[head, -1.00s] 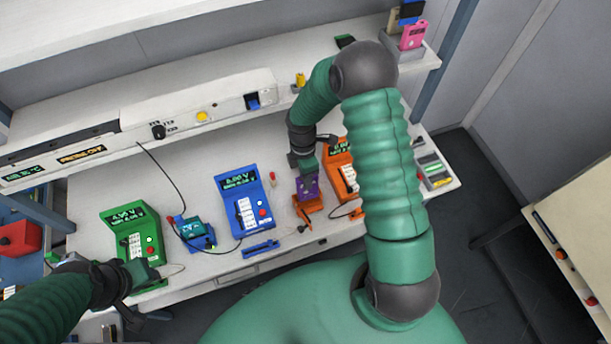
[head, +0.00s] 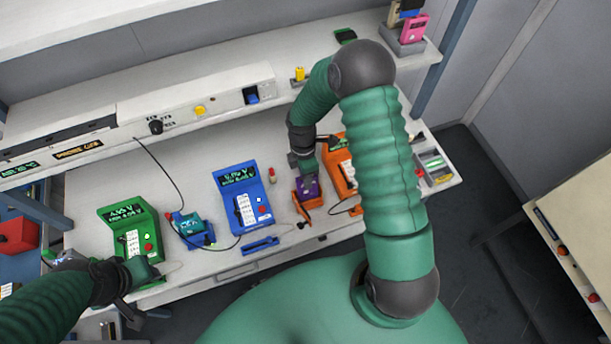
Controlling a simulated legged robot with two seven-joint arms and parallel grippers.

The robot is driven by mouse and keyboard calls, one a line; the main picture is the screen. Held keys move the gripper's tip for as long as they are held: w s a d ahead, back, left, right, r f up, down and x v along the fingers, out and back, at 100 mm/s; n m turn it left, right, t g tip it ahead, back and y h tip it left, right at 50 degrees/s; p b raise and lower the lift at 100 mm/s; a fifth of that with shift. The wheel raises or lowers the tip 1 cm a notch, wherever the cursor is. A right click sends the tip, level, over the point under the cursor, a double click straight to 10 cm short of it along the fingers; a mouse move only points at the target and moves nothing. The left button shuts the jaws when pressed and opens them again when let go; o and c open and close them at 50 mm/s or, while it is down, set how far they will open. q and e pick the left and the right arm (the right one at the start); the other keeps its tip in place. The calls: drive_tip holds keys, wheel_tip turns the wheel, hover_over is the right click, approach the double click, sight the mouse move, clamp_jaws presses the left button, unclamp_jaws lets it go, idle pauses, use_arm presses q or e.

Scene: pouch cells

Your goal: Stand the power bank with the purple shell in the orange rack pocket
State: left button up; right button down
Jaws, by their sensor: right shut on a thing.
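The power bank with the purple shell (head: 309,188) is upright at an orange holder (head: 313,203) on the bench, left of the orange meter. Its lower part seems to be inside the holder; how deep I cannot tell. My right gripper (head: 307,175) is shut on its top from above. No other orange pocket stands out; I cannot tell if this holder is the rack pocket. My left gripper (head: 145,272) is at lower left, in front of the green meter (head: 130,232); its fingers are too unclear to judge.
A blue meter (head: 242,200) and a blue holder with a teal power bank (head: 188,224) stand to the left. The orange meter (head: 342,165) is close right of my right gripper, partly behind my arm. A grey rack (head: 404,44) with several cells sits on the upper shelf. Thin cables cross the bench.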

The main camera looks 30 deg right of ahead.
drive_tip(key=shift+f, duration=0.2)
drive_tip(key=c, duration=1.2)
unclamp_jaws()
drive_tip(key=shift+r, duration=0.1)
wheel_tip(320, 180, up, 16)
drive_tip(key=w+b, duration=0.2)
drive_tip(key=shift+w+d+r, duration=0.2)
drive_tip(key=shift+d+r, duration=0.05)
